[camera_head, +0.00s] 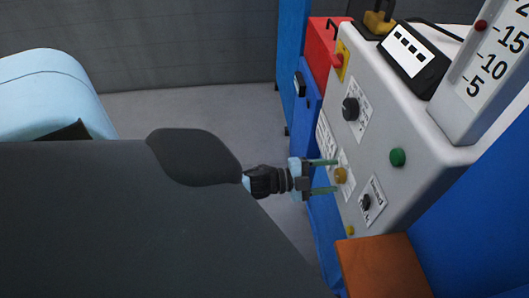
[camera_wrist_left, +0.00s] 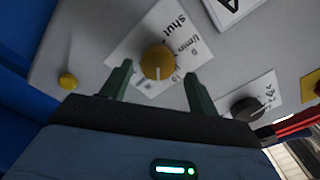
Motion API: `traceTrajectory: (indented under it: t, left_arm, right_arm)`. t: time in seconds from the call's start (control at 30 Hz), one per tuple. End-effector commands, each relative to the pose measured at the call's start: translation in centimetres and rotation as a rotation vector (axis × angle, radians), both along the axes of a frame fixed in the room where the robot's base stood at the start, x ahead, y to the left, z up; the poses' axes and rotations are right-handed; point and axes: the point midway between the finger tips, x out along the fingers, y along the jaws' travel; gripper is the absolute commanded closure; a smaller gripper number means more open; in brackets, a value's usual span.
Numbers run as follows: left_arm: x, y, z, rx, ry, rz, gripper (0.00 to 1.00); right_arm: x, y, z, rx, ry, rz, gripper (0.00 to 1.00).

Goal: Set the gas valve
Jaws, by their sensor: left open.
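The gas valve looks to be the yellow-orange knob (camera_head: 341,175) on the sloped grey panel (camera_head: 415,110). In the left wrist view the knob (camera_wrist_left: 156,60) has a white pointer line, and its label (camera_wrist_left: 185,35) reads "Shut" and "l/min". My left gripper (camera_head: 333,176) is open, with its green fingers pointing at the panel, one on each side of the knob. In the left wrist view the open fingers (camera_wrist_left: 158,78) stand apart with the knob between and slightly beyond them; I cannot tell if they touch it. My right gripper is not in view.
Nearby on the panel are a black knob (camera_head: 351,108), a green button (camera_head: 397,157), a black switch (camera_head: 367,202) and a small yellow button (camera_head: 350,230). A scale column (camera_head: 480,75) rises at upper right. An orange block (camera_head: 380,268) juts out below. Floor left of the panel is clear.

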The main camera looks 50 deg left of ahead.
Motion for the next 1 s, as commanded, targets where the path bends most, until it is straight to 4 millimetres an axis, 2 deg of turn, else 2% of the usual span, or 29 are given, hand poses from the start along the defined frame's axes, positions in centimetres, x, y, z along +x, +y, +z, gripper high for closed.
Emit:
traceTrajectory:
  t: [0.4, 0.73, 0.87, 1.0]
  left_arm:
    - [0.70, -0.43, -0.05, 0.002, 0.001, 0.000, 0.41]
    - [0.72, -0.37, 0.04, 0.002, -0.001, 0.000, 0.84]
    - [0.75, -0.34, 0.08, 0.020, -0.014, 0.001, 0.84]
    - [0.78, -0.28, 0.06, 0.119, -0.073, 0.003, 0.84]
  right_arm:
    - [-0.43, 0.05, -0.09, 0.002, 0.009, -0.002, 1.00]
    - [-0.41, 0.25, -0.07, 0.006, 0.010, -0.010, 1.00]
    - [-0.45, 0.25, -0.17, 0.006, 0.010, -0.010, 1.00]
    - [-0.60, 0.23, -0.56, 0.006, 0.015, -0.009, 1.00]
